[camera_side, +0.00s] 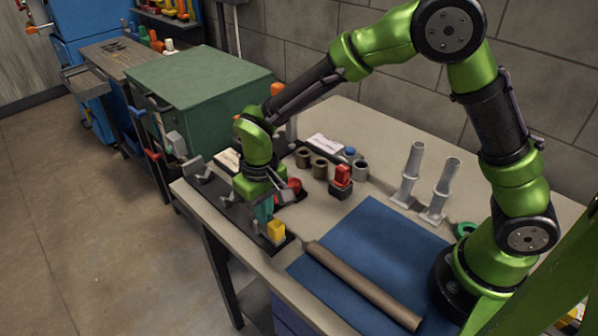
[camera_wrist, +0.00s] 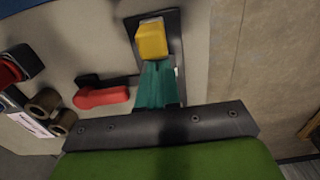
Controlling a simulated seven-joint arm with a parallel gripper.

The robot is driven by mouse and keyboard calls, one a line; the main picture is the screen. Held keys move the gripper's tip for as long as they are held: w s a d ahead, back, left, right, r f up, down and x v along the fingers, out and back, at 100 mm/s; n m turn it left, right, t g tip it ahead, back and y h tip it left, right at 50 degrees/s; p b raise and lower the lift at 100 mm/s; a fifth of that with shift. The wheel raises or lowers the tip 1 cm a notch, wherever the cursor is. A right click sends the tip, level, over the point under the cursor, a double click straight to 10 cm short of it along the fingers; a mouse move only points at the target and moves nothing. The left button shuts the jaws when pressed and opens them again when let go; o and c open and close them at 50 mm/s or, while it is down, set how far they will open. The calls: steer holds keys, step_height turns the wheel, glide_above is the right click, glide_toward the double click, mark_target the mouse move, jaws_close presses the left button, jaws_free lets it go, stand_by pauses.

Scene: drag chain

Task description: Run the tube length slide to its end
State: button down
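A yellow block (camera_side: 276,231) sits near the front end of a dark rail (camera_side: 279,245) along the table's left edge. I take the block on its rail to be the slide. In the wrist view the yellow block (camera_wrist: 152,40) lies just beyond my fingertips, on the dark plate (camera_wrist: 131,23). My gripper (camera_side: 264,212) points down over the rail, right behind the block. Its teal fingers (camera_wrist: 157,82) look closed together, with no object visible between them. I cannot tell whether they touch the block.
A red handle (camera_wrist: 100,97) lies left of my fingers. A brown tube (camera_side: 362,285) lies on the blue mat (camera_side: 375,235). A red-and-black part (camera_side: 341,182), brown rings (camera_side: 319,167) and two grey stands (camera_side: 409,175) stand further back. The table's left edge is close to the rail.

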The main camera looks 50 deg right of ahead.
steer(key=shift+s+f, duration=0.25)
steer(key=shift+f, duration=0.05)
steer(key=shift+w+d, duration=0.1)
steer(key=shift+w, duration=0.6)
step_height(320, 180, up, 8)
steer(key=shift+w+r, duration=0.2)
stand_by(0.4)
steer(key=s+d+r+m+t+y, duration=0.1)
steer(key=s+d+r+m+t, duration=0.1)
steer(key=s+d+r, duration=0.4)
steer(key=s+d+r+m+t+y, duration=0.1)
steer(key=s+d+r+m+t, duration=0.1)
steer(key=s+d+r+t, duration=0.3)
steer(key=s+d+r, duration=0.1)
steer(key=s+d, duration=0.2)
steer(key=s, duration=0.3)
steer(key=shift+d, duration=0.1)
